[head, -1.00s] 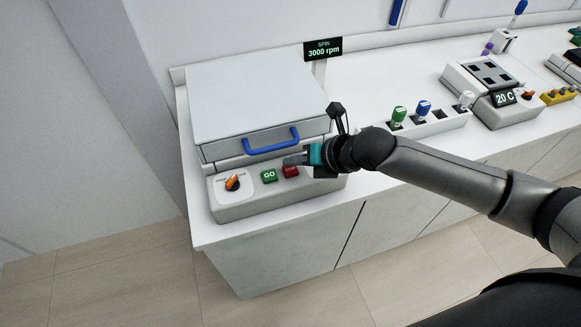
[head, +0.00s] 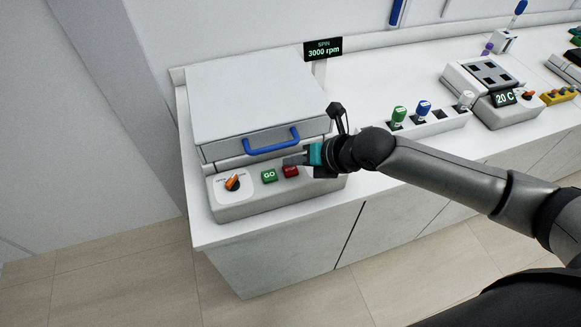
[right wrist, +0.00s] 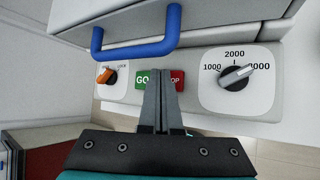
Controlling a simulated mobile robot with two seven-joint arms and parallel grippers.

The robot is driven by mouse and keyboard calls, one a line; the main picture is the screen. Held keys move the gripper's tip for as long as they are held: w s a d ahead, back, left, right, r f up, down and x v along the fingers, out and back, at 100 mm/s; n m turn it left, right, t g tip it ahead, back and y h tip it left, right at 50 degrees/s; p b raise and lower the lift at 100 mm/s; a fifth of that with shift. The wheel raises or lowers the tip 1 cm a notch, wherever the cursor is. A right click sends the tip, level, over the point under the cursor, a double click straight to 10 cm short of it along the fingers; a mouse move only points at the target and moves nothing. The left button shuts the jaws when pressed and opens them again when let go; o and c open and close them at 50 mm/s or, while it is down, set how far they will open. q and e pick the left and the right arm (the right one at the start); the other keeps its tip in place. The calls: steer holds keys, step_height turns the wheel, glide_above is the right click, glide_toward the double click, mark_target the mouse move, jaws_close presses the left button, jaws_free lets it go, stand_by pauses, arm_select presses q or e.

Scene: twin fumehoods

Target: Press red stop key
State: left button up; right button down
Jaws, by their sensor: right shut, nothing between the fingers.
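The red stop key (head: 291,171) is on the front panel of a white spin machine (head: 235,208), just right of the green GO key (head: 269,175). My right gripper (head: 288,160) is shut and empty, with its fingertips just above the red key in the head view. In the right wrist view the shut fingers (right wrist: 159,78) overlap the line between the green key (right wrist: 143,79) and the red key (right wrist: 177,80), hiding part of both. I cannot tell whether the fingertips touch the red key. My left gripper is not in view.
A blue handle (head: 272,142) on the closed lid is close above the fingers. An orange knob (head: 232,182) is left of the keys; a speed dial (right wrist: 236,75) is right. A rack (head: 437,124) of coloured-top items stands right.

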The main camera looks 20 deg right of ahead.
mark_target(294, 172)
steer(key=shift+f, duration=0.2)
steer(key=shift+f, duration=0.25)
steer(key=shift+f+b, duration=0.45)
steer(key=shift+b, duration=0.05)
stand_by(0.6)
stand_by(0.4)
steer(key=shift+r+p, duration=0.9)
step_height(294, 172, up, 5)
steer(key=p, duration=0.5)
steer(key=shift+r, duration=0.1)
